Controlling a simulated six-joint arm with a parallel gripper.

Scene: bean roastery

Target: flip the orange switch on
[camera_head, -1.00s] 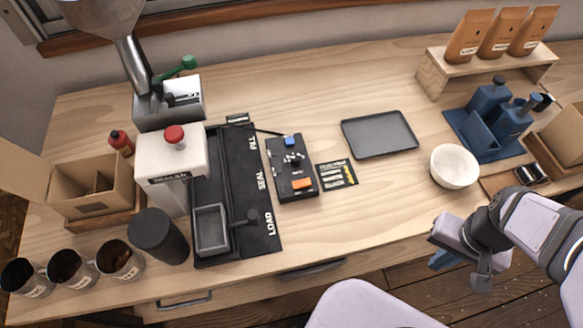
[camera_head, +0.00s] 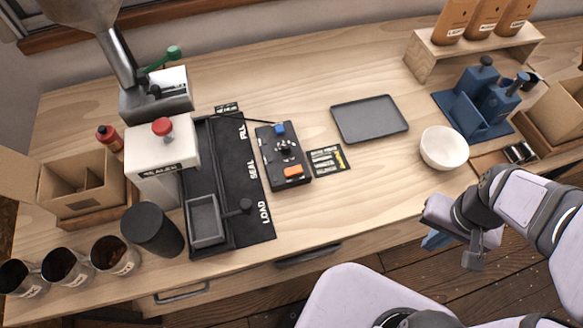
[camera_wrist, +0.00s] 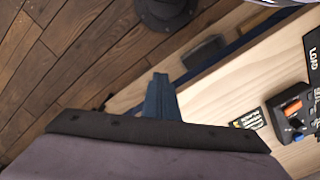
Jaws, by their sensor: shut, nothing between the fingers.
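The orange switch (camera_head: 293,171) sits at the near end of a black control box (camera_head: 268,160) on the wooden counter. A dark knob (camera_head: 286,150) and a blue switch (camera_head: 279,129) are farther up the same box. In the wrist view the orange switch (camera_wrist: 292,108) shows at the right edge; I cannot tell its position clearly. My gripper (camera_head: 436,240) is off the counter's front edge, to the right of the box and well apart from it. Its blue fingers (camera_wrist: 160,96) are together and empty in the wrist view.
A printed card (camera_head: 328,160) lies right of the box, with a grey tray (camera_head: 369,118) and white bowl (camera_head: 444,147) beyond. The sealer (camera_head: 160,155) and black mat (camera_head: 256,220) are on the left. Bare counter lies between the card and the front edge.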

